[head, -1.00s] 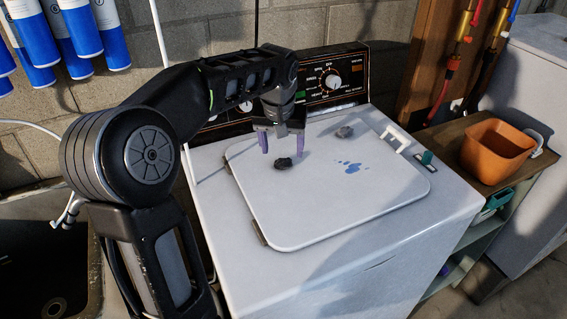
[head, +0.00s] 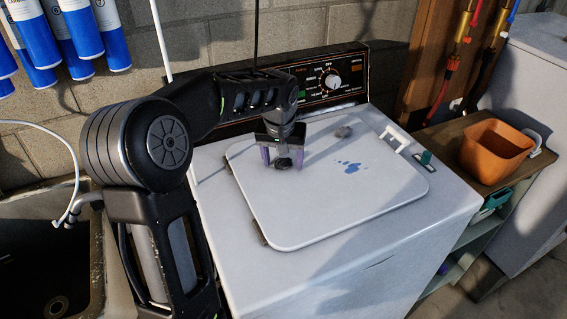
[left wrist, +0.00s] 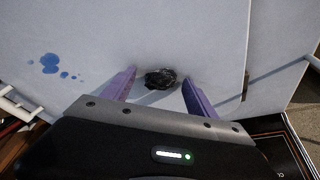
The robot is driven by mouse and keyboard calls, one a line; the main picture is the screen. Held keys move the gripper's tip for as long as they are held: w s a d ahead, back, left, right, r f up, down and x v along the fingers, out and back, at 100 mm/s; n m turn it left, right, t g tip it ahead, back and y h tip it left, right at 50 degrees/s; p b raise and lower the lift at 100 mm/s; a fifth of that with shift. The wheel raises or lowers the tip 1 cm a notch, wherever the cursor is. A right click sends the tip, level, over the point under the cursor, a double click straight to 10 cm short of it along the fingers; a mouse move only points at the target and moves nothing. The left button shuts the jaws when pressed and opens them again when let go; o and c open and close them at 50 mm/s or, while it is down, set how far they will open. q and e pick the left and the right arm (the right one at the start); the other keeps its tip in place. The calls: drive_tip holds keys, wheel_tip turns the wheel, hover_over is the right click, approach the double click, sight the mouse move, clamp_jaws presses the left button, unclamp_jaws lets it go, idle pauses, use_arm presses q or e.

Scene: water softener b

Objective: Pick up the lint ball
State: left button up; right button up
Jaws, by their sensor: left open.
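A small dark lint ball (head: 283,163) lies on the white lid (head: 300,225) of the washing machine. In the left wrist view the dark lint ball (left wrist: 160,79) sits between the spread fingertips (left wrist: 158,76), with gaps to both fingers. My right gripper is not in view.
A blue liquid spill (head: 351,167) is on the lid, right of the gripper. The control panel (head: 333,80) rises behind the lid. A white lid handle (head: 393,140) is at the right edge. An orange bin (head: 495,150) stands on a wooden shelf at right.

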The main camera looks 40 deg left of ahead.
use_arm(q)
drive_tip(key=shift+c, duration=0.5)
drive_tip(key=c, duration=1.3)
